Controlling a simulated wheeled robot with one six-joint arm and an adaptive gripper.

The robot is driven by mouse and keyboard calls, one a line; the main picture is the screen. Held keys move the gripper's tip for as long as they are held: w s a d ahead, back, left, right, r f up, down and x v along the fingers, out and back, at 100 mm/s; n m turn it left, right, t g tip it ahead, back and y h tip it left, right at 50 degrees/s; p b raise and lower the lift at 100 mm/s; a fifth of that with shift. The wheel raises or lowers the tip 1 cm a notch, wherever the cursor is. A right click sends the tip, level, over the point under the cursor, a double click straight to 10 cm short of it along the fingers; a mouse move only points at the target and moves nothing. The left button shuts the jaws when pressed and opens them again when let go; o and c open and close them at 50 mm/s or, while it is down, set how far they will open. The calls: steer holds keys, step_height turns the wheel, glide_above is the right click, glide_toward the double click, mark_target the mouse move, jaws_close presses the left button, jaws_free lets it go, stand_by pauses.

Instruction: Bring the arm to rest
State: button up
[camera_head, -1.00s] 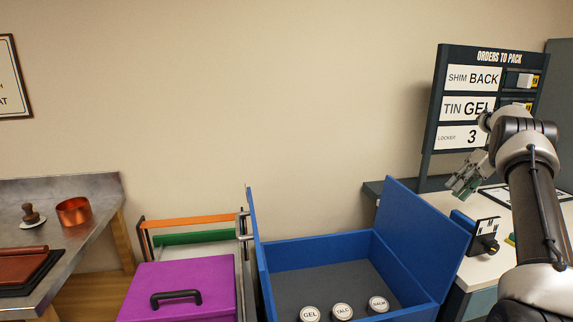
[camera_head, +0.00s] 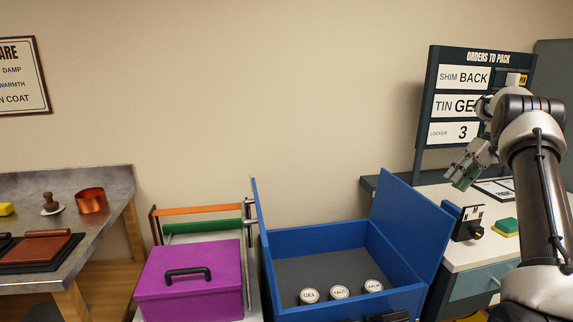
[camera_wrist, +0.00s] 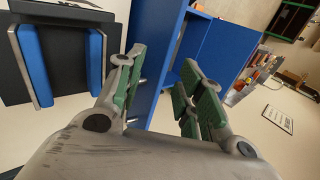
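My gripper (camera_head: 464,172) is raised at the right, above the desk and in front of the orders board (camera_head: 477,94). In the wrist view my gripper (camera_wrist: 160,88) has its two green-padded fingers spread apart with nothing between them. My arm bends down from the wrist to the lower right of the head view. The board reads SHIM BACK, TIN GEL and LOCKER 3; my arm hides part of its right side.
An open blue box (camera_head: 318,237) holds tins marked GEL (camera_head: 309,296), TALC (camera_head: 340,292) and BALM (camera_head: 373,286). A purple case (camera_head: 190,284) stands left of it. A black-and-blue holder (camera_head: 468,222) and a green-yellow sponge (camera_head: 505,227) are on the desk (camera_head: 480,250). A metal bench (camera_head: 110,187) is far left.

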steer(key=s+a+r+m+t+h, duration=0.2)
steer(key=s+a+r+h, duration=0.3)
steer(key=s+a+r, duration=1.1)
steer(key=s+a+f+t+h, duration=0.1)
steer(key=s+f+t, duration=0.1)
steer(key=s, duration=0.9)
steer(key=s+a+f+t+h, duration=0.1)
steer(key=s+f, duration=0.3)
steer(key=s, duration=0.8)
steer(key=shift+s+a+t+h, duration=0.2)
steer(key=shift+a+t+h, duration=0.15)
steer(key=shift+a, duration=0.25)
steer(key=shift+a, duration=0.1)
